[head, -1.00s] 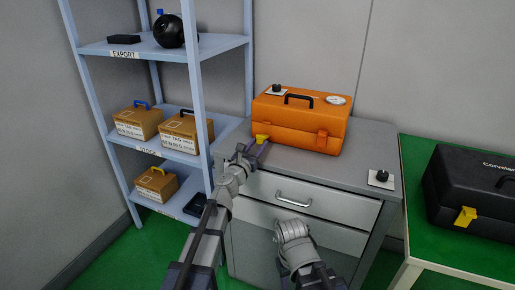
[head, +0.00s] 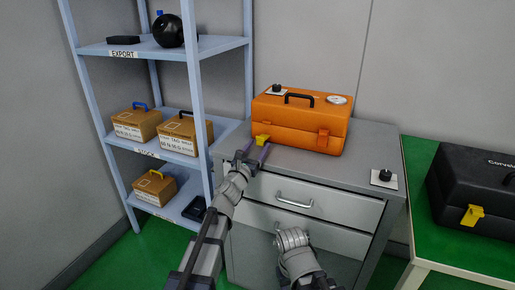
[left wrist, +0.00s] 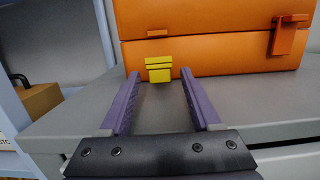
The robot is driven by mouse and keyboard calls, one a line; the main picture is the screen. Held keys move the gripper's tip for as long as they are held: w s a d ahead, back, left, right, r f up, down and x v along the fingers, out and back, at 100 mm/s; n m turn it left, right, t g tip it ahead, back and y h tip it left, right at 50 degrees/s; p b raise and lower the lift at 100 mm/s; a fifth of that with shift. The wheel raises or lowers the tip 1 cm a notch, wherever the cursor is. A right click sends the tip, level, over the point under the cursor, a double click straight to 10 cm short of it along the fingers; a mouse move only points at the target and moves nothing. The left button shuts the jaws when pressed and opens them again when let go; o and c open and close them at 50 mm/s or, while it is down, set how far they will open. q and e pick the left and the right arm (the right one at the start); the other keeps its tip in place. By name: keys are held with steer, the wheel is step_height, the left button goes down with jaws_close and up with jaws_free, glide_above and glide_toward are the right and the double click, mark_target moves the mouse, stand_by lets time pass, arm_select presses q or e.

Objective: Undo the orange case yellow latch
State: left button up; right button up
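The orange case (head: 300,118) stands closed on the grey cabinet, with a black handle on its lid. Its yellow latch (head: 262,141) is at the left of its front face, and an orange latch (head: 323,139) is at the right. In the left wrist view the yellow latch (left wrist: 159,69) sits straight ahead, just beyond and between the fingertips. My left gripper (left wrist: 158,75) is open, with its two purple fingers apart and nothing between them. In the head view my left gripper (head: 255,154) is just in front of the latch. My right arm shows low in the middle, but its fingers are not visible.
The grey cabinet (head: 370,150) has drawers with bar handles. A black knob on a white plate (head: 384,178) lies at its right. A blue shelf (head: 199,90) with cardboard boxes stands left. A black case (head: 478,185) with a yellow latch sits on the green table (head: 420,150).

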arm_select(q)
steer(key=b+v, duration=0.1)
steer(key=v, duration=0.6)
steer(key=shift+s, duration=0.35)
steer(key=shift+a+f, duration=0.15)
